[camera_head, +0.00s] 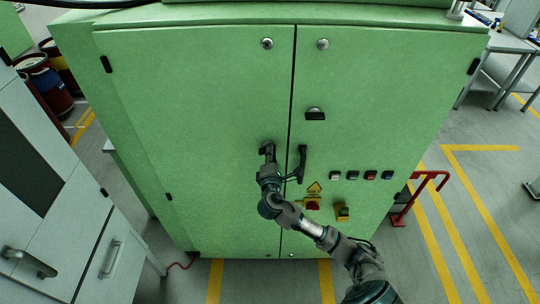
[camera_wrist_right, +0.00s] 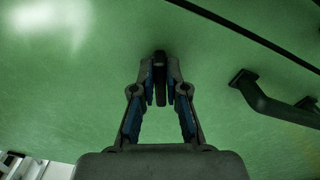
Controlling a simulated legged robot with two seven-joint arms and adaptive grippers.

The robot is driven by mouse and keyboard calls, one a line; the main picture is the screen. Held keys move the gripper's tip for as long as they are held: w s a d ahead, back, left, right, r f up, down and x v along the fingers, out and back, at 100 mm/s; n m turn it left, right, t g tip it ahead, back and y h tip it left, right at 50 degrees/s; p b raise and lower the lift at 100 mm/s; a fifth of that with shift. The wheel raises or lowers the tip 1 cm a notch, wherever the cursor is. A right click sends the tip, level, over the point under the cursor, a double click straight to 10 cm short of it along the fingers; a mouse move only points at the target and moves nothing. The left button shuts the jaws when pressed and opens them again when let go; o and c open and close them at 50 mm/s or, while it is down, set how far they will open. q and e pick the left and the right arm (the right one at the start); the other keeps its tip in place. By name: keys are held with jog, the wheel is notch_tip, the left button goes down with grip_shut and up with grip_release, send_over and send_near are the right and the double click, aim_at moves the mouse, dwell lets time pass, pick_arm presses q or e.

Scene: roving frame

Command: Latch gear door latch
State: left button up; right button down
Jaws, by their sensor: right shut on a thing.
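The gear door is part of a large green cabinet (camera_head: 200,110) with a dark seam between its two doors. A small dark latch (camera_head: 268,148) sits on the left door, just left of the seam. My right gripper (camera_head: 268,167) reaches up to it from below. In the right wrist view the fingers of my right gripper (camera_wrist_right: 161,88) are closed around the dark upright latch (camera_wrist_right: 160,66), one on each side. The latch's lower end is partly hidden between the fingers. My left gripper is in neither view.
A black bar handle (camera_head: 301,163) stands out just right of the seam, close to my right gripper; the wrist view shows it too (camera_wrist_right: 265,100). A red rail (camera_head: 425,187) stands at right.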

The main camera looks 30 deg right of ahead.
jog(key=shift+f+m+b, duration=0.25)
jog(key=shift+m+b, duration=0.15)
jog(key=shift+m, duration=0.7)
jog(key=shift+f+m+b, duration=0.25)
jog(key=shift+m+b, duration=0.15)
jog(key=shift+m, duration=0.7)
jog(key=c, duration=1.2)
grip_release()
jog(key=shift+d, duration=0.1)
jog(key=v, duration=1.2)
jog(key=shift+d+f, duration=0.1)
